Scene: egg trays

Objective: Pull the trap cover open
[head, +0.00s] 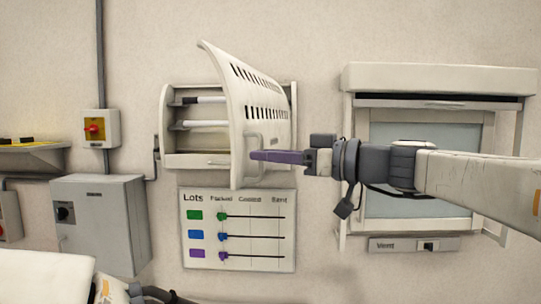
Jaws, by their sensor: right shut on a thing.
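The trap cover (238,110) is a cream, slotted, curved panel on the wall box (170,147). It stands swung out to the right, its face turned sideways, and the left part of the box is uncovered. Two pale tubes (205,124) show inside. My right gripper (258,155) reaches in from the right with purple fingers at the cover's handle (255,142). It is shut on the handle; the fingertips partly hide the contact. My left gripper is not in view; only part of my left arm shows at the lower left.
A lots board (237,262) with coloured sliders hangs just below the box. A shuttered window (440,78) is on the right, behind my right arm. A grey cabinet (100,225) and a red-knob switch (94,128) are on the left.

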